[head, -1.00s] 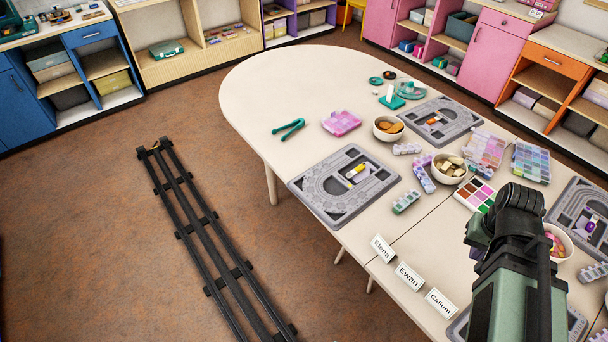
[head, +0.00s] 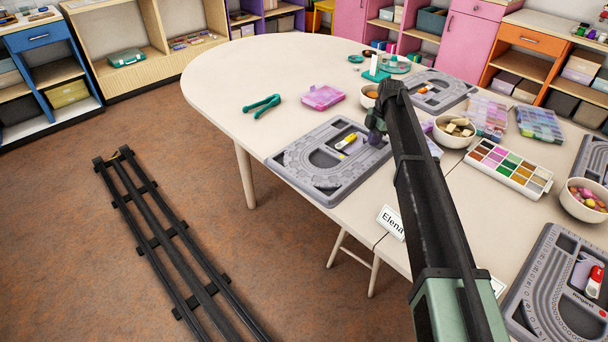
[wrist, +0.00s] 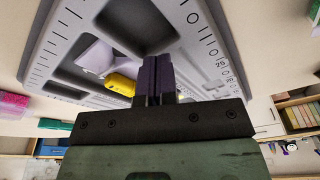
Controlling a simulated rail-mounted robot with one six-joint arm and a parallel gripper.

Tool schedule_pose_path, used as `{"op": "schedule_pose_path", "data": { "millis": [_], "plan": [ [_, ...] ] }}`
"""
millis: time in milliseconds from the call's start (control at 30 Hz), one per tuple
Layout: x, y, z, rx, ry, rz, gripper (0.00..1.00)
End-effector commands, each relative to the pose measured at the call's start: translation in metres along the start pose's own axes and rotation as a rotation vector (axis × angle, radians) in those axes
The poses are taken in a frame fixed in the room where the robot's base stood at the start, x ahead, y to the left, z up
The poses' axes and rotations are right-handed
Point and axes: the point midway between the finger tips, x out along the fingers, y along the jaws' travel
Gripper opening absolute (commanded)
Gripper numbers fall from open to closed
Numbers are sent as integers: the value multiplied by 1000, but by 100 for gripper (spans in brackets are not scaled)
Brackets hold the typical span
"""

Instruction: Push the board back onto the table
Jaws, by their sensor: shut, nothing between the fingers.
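A grey bead board (head: 290,165) lies on the near left side of the table, its front-left edge jutting past the table's edge. A yellow-labelled item (head: 346,141) lies in its recess and shows as a yellow piece in the wrist view (wrist: 121,84). My gripper (head: 376,138) is shut and empty at the board's right end. In the wrist view its dark fingers (wrist: 155,78) overlap the grey board (wrist: 210,40); I cannot tell whether they touch it. My arm hides part of the table to the right of the board.
The table (head: 225,85) holds teal pliers (head: 261,105), a pink box (head: 323,97), bowls (head: 454,133), a paint palette (head: 508,167) and other boards (head: 560,290). The "Elena" card (head: 391,222) stands near the front edge. Floor is open at left, beside the black rail (head: 170,240).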

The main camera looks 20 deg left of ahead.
Motion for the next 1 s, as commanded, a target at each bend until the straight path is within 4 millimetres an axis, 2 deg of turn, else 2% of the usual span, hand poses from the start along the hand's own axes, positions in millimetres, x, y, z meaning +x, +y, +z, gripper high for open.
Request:
{"op": "schedule_pose_path", "data": {
  "millis": [100,267,367,1000],
  "plan": [
    [-2,5,0,-84,4,-1,0],
    [-2,3,-3,-89,4,-1,0],
    [0,2,-13,-88,4,-1,0],
    [23,-10,-147,-87,3,0,0]
  ]
}}
